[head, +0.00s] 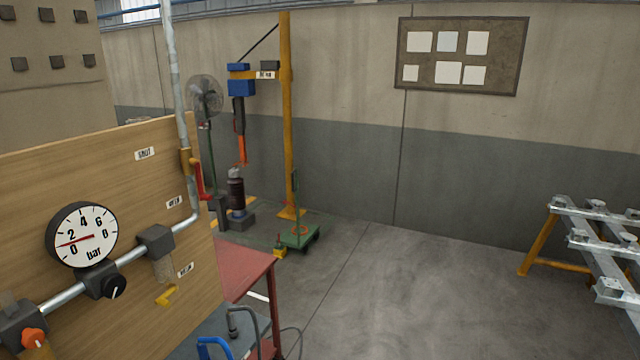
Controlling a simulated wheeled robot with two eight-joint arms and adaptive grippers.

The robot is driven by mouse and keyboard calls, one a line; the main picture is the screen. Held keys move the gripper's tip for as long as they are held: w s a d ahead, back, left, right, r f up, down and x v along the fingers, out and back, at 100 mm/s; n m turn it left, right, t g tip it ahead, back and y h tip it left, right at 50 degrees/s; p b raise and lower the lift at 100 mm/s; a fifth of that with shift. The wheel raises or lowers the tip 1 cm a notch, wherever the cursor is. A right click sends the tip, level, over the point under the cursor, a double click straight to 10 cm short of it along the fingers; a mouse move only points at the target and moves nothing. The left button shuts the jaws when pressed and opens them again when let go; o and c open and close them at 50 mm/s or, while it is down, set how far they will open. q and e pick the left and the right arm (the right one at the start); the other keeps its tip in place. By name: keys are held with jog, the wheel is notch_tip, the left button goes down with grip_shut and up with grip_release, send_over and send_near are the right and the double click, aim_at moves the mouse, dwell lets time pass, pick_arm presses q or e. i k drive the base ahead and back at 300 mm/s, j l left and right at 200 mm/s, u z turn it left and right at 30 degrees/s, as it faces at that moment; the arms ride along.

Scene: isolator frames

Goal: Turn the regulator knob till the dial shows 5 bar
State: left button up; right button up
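A round white pressure dial (83,235) with a black rim is mounted on a wooden panel at the left. It is marked 0 to 8 and "bar". Its red needle points to the lower left, between 0 and 2. The black regulator knob (116,287) sits just below and right of the dial, on the grey pipe; it has a small white mark. Neither of my grippers is in view, and nothing touches the knob.
The wooden panel (120,185) carries a red lever (201,180), a yellow handle (167,295) and an orange knob (33,338). A red table (245,268) stands right of it. A green trolley (300,236) stands farther back. The middle floor is clear; a metal rack (600,240) is at right.

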aim_at(113, 285)
jog(key=u, duration=1.45)
